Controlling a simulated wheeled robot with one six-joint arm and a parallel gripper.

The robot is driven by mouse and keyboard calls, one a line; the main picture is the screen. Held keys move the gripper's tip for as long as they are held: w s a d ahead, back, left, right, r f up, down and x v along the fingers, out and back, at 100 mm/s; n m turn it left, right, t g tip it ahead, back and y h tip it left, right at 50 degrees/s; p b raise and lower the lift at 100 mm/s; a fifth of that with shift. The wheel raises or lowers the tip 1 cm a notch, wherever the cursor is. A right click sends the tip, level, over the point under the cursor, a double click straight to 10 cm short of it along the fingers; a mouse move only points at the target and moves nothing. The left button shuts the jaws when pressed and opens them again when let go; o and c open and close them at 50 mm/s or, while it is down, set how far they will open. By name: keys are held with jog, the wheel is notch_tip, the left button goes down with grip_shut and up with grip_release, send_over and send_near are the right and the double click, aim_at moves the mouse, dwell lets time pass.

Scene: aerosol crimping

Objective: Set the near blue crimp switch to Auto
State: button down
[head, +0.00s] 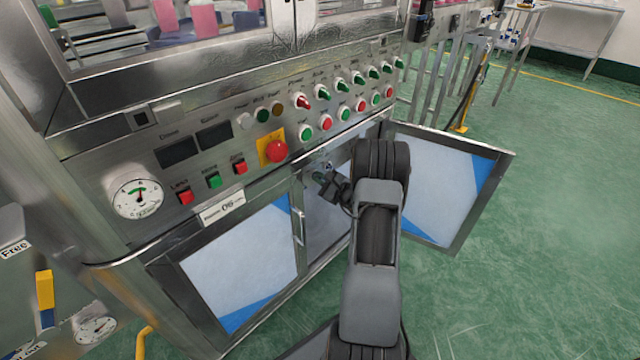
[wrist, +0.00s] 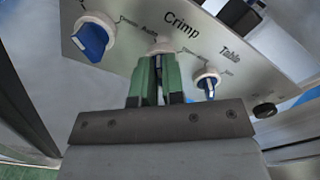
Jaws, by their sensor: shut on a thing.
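The switch panel (wrist: 255,65) fills the top of the wrist view, with the words Crimp and Table printed on it. My gripper (wrist: 160,62) has its green fingers at the white-based switch below the word Crimp. The fingers are shut on this crimp switch (wrist: 160,47); they hide its handle, so its setting cannot be read. One blue switch (wrist: 92,42) is to the left and another (wrist: 207,84) is to the right under Table. In the head view my gripper (head: 322,177) reaches into the open cabinet, and the switches are too small to make out.
The open cabinet door (head: 482,200) stands out to the right of my arm. The closed left door (head: 235,262) is beside the opening. Above are a red emergency button (head: 277,151) and rows of coloured buttons. Green floor (head: 540,270) is free at the right.

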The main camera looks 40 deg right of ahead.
jog(key=shift+n+b, duration=0.4)
jog(key=shift+n, duration=0.2)
jog(key=c, duration=1.2)
grip_release()
jog(key=s+p, duration=0.1)
jog(key=s, duration=0.3)
jog(key=s+d+p, duration=0.1)
jog(key=s, duration=0.4)
jog(key=s+d+p, duration=0.1)
jog(key=s, duration=0.3)
jog(key=shift+s+d, duration=0.15)
jog(key=shift+s, duration=0.2)
